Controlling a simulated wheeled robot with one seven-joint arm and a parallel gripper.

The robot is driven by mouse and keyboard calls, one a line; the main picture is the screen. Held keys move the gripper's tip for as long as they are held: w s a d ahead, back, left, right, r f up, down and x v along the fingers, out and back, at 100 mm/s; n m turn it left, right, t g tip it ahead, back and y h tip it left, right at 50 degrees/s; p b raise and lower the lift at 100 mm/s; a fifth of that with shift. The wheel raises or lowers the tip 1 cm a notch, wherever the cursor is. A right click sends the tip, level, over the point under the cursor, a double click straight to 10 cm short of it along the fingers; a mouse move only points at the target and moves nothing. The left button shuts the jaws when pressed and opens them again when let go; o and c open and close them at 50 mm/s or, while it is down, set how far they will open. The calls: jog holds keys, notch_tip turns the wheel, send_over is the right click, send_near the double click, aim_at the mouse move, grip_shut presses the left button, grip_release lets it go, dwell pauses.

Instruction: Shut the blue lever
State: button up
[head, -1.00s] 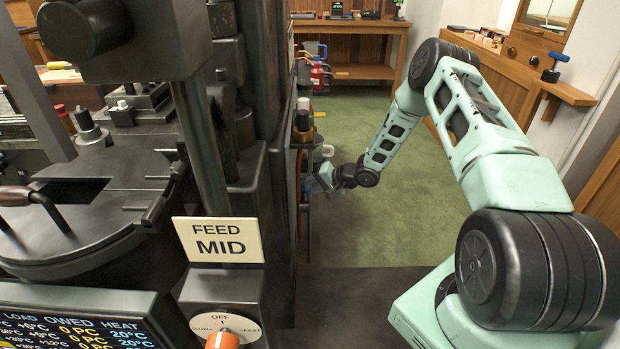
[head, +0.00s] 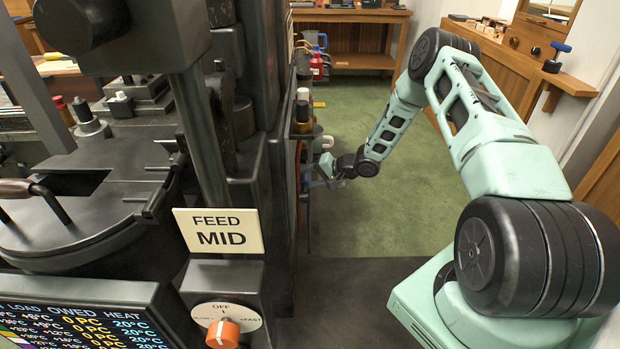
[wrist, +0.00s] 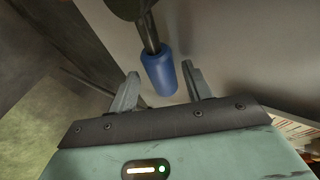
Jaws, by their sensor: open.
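The blue lever (wrist: 160,73) shows in the wrist view as a blue cylindrical grip on a dark metal rod that comes down from a dark round part at the top. My gripper (wrist: 158,88) is open, with one finger to the left of the blue grip and one to the right. The grip's lower end reaches between the fingertips; I cannot tell whether either finger touches it.
The dark machine (head: 250,180) stands close along the left of my arm. A "FEED MID" sign (head: 218,230) and an orange knob (head: 223,333) are on its front. A wooden bench (head: 350,60) stands at the back. The green floor (head: 400,200) is open to the right of the gripper.

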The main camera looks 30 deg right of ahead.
jog(key=v, duration=1.7)
jog(key=shift+d+p, duration=0.15)
jog(key=shift+p, duration=0.3)
jog(key=shift+r, duration=0.15)
